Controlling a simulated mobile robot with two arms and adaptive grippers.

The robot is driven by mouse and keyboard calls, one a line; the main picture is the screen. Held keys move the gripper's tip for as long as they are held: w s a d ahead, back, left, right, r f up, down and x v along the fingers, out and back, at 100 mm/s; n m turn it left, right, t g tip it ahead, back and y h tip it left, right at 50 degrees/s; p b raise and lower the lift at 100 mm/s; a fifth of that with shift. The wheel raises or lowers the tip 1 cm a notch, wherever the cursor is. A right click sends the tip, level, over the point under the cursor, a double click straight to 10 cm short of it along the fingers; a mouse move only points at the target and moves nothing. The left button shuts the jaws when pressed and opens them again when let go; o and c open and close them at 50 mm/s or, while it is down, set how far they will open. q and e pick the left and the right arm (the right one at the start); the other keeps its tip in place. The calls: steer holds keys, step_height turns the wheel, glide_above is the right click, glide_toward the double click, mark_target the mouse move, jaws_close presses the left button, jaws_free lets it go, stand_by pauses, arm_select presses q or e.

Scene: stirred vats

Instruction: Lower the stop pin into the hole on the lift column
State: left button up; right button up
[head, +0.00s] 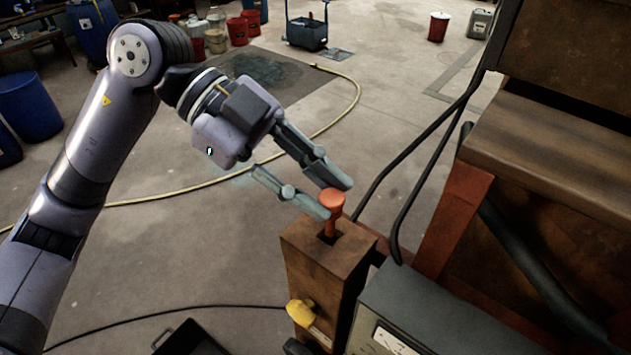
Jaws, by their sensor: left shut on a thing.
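The stop pin (332,199) is orange-red with a wide round head and a thinner shank, and stands roughly upright. The lift column (318,268) is a brown, rusty square post with a dark hole (323,238) in its top. The pin's lower end shows at this hole; how deep it sits I cannot tell. My left gripper (333,195) comes in from the upper left, just above the column top. Its two fingers are shut on the pin near the head. My right gripper is not in view.
A yellow knob (301,312) sticks out of the column's front. A grey box with a gauge (436,311) stands close on the right, below a rusty machine with steps (540,156). Dark bent rails (408,190) rise behind the column. The floor at left carries a yellow hose (222,180).

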mark_target(315, 230)
arm_select(q)
steer(key=shift+f+b, duration=0.5)
steer(key=shift+f, duration=0.4)
steer(key=shift+f+b, duration=0.85)
steer(key=shift+f, duration=0.55)
steer(key=o, duration=1)
steer(key=v, duration=1.2)
